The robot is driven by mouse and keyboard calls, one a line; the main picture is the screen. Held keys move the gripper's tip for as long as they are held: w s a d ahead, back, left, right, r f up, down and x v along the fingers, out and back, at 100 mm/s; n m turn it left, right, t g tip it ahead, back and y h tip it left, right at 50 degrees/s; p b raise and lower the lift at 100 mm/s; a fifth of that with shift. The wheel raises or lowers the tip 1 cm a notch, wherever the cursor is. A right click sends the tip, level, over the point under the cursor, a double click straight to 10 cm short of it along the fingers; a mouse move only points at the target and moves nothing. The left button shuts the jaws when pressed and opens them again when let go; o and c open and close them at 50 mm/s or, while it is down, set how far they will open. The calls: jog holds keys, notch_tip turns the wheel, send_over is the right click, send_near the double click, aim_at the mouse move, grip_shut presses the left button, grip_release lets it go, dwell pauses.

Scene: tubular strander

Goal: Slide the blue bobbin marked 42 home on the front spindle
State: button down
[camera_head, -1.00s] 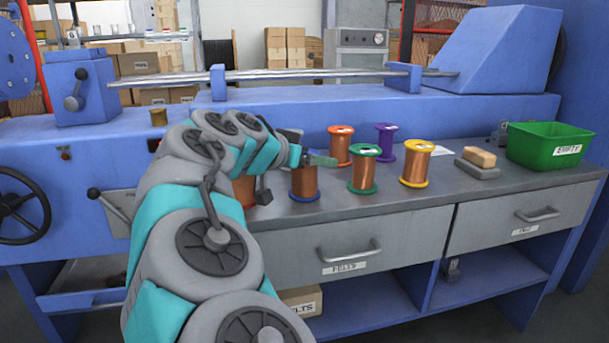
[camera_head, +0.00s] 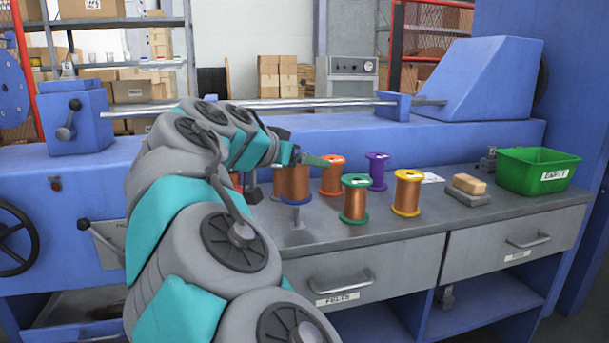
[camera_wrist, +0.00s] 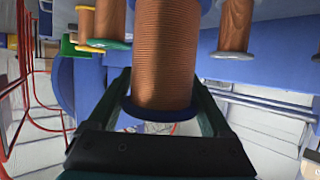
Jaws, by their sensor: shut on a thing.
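The blue bobbin, copper-wound with a blue flange (camera_head: 295,186), hangs upright in my gripper (camera_head: 308,160), a little above the grey bench. A short grey peg with a round base (camera_head: 297,238) stands on the bench below it. In the wrist view the bobbin (camera_wrist: 166,62) fills the space between the two fingers, its blue flange (camera_wrist: 160,108) close to the palm. No 42 mark is readable. A long steel bar (camera_head: 250,104) runs along the blue machine; I cannot tell which part is the front spindle.
Green (camera_head: 355,200), yellow (camera_head: 407,192), purple (camera_head: 377,170) and orange-red (camera_head: 332,176) bobbins stand close to the right. Beyond them are a tan block on a grey base (camera_head: 468,188) and a green bin (camera_head: 538,171). My arm hides the bench's left end.

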jog(key=shift+r+p, duration=0.45)
jog(key=shift+r, duration=1.85)
jog(key=shift+r+p, duration=1.45)
jog(key=shift+r, duration=0.7)
